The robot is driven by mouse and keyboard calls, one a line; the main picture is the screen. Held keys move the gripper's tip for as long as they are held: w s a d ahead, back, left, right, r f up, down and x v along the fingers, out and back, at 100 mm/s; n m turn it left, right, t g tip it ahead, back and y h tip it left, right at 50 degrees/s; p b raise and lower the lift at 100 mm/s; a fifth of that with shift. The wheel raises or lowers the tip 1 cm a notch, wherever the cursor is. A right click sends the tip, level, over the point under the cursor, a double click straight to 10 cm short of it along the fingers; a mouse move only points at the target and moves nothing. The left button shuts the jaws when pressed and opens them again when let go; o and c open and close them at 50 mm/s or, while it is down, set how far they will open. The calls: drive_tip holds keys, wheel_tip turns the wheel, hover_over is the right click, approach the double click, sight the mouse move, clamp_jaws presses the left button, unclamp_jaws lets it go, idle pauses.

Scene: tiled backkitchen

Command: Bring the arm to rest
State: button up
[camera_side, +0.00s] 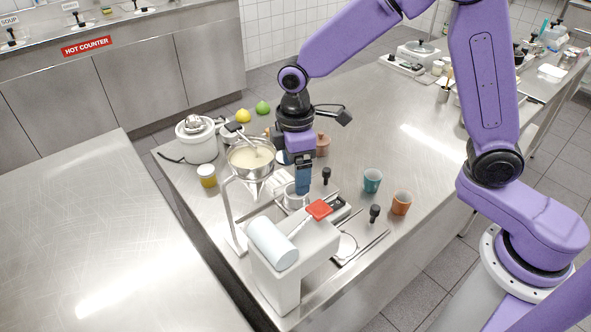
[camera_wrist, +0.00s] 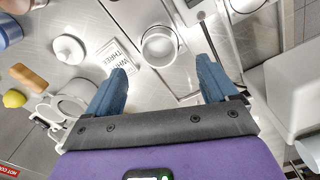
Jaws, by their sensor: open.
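My gripper (camera_side: 303,188) points down over the steel table (camera_side: 420,120), behind the white machine with the red lever. In the wrist view its two blue fingers (camera_wrist: 161,82) are spread wide with nothing between them. A small round pale cup (camera_wrist: 160,47) shows beyond the fingertips; in the side view a small metal cup (camera_side: 291,200) stands below and left of the fingers. The fingers look apart from it, but I cannot tell the exact gap. My arm reaches across the table from the right, bent at the elbow.
Close by are the white machine (camera_side: 283,283), a raised bowl of pale batter (camera_side: 251,155), and a jar (camera_side: 207,176). A teal cup (camera_side: 372,181) and an orange cup (camera_side: 401,203) stand right. A printed card (camera_wrist: 118,58) lies left of the pale cup.

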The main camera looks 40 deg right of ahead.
drive_tip(key=s+d+r, duration=0.2)
drive_tip(key=s+d, duration=0.2)
drive_tip(key=s, duration=0.4)
drive_tip(key=s+d+r, duration=0.2)
drive_tip(key=s+d, duration=0.3)
drive_tip(key=s, duration=0.3)
drive_tip(key=s+d+r+m, duration=0.1)
drive_tip(key=s+d, duration=0.4)
drive_tip(key=s, duration=0.3)
drive_tip(key=shift+s+r, duration=0.35)
drive_tip(key=shift+r, duration=0.05)
